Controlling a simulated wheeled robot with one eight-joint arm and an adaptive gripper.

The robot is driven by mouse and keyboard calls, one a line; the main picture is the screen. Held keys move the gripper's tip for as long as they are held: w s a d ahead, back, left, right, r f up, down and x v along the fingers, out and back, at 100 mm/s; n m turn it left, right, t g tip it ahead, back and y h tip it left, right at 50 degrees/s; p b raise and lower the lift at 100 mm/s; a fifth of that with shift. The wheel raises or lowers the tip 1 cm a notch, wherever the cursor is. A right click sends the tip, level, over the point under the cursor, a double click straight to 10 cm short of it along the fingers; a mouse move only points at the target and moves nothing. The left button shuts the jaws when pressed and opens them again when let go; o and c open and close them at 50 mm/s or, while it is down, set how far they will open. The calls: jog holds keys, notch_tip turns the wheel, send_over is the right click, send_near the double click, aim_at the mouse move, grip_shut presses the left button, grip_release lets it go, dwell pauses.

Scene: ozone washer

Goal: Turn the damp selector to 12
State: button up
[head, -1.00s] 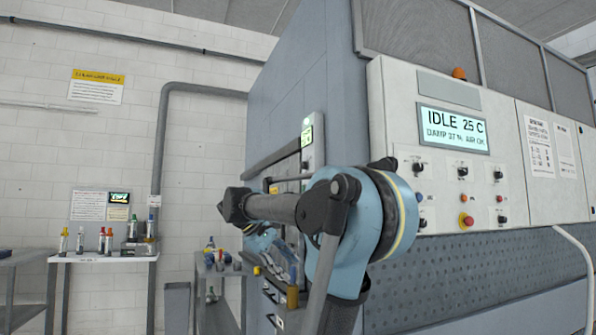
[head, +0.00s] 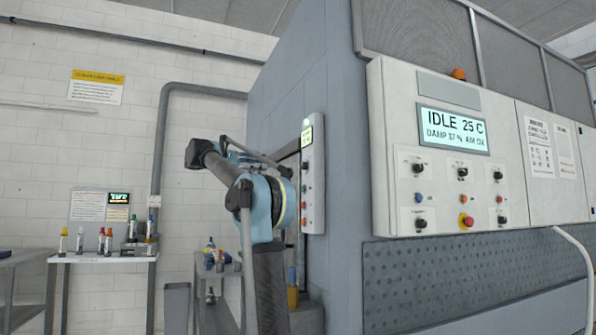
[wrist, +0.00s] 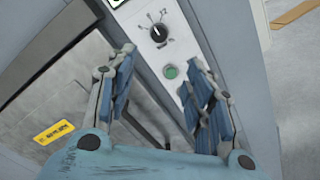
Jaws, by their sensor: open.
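In the wrist view, a black round selector knob (wrist: 159,33) with a printed scale sits on a narrow pale panel (wrist: 188,42). In the head view, a narrow side panel (head: 313,185) stands at the washer's corner; my gripper is not clearly seen there.
A green button (wrist: 170,71) sits below the knob. The washer's front control panel (head: 385,120) carries several knobs and a display (head: 454,129) reading IDLE 25 C, DAMP 37 %. A bench (head: 105,257) stands left.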

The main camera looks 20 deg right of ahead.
aim_at(302, 166)
jog(key=d, duration=1.7)
jog(key=shift+w+d+r, duration=0.1)
jog(key=shift+d, duration=0.1)
jog(key=shift+c, duration=0.3)
jog(key=c, duration=1)
